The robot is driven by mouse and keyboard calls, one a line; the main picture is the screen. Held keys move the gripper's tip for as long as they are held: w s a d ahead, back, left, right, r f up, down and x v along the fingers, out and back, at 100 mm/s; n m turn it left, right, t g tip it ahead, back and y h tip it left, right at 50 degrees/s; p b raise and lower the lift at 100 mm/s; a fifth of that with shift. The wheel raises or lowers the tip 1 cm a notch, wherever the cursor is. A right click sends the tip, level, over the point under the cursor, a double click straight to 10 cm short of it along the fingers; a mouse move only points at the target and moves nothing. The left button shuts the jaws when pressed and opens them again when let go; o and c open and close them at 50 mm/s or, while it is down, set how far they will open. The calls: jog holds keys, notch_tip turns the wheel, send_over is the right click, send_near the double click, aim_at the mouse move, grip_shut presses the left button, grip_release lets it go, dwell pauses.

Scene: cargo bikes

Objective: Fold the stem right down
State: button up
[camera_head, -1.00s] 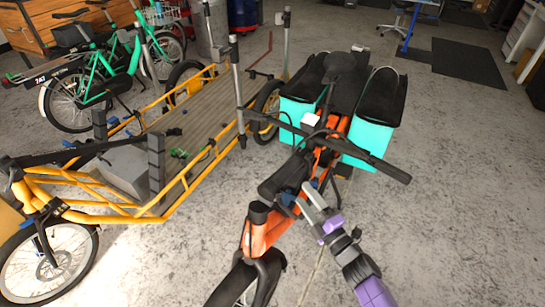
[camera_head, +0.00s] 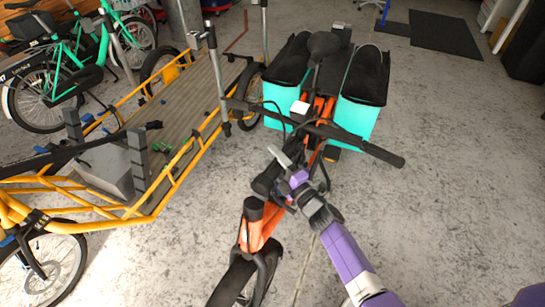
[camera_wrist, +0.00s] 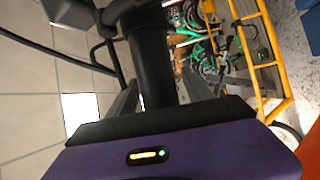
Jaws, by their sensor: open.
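The orange cargo bike (camera_head: 254,226) stands in the middle of the head view. Its black stem (camera_head: 268,179) rises from the front of the frame to the handlebar (camera_head: 335,132), which is spread wide to both sides. My gripper (camera_head: 279,166) is at the stem, partly hiding it. In the wrist view a dark upright tube, seemingly the stem (camera_wrist: 152,62), stands between the two grey fingers of my gripper (camera_wrist: 155,98). The fingers are open on both sides of it; contact cannot be told.
Turquoise-and-black bags (camera_head: 362,88) hang at the bike's rear. A yellow flatbed cargo bike (camera_head: 170,190) stands close on the left, with green bikes (camera_head: 88,72) behind it. The concrete floor (camera_head: 470,160) is clear on the right.

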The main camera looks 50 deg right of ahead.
jog(key=shift+w, duration=0.2)
grip_shut()
jog(key=shift+a+r+n+b, duration=0.1)
jog(key=shift+r+n+b, duration=0.3)
jog(key=shift+n, duration=0.1)
dwell(0.3)
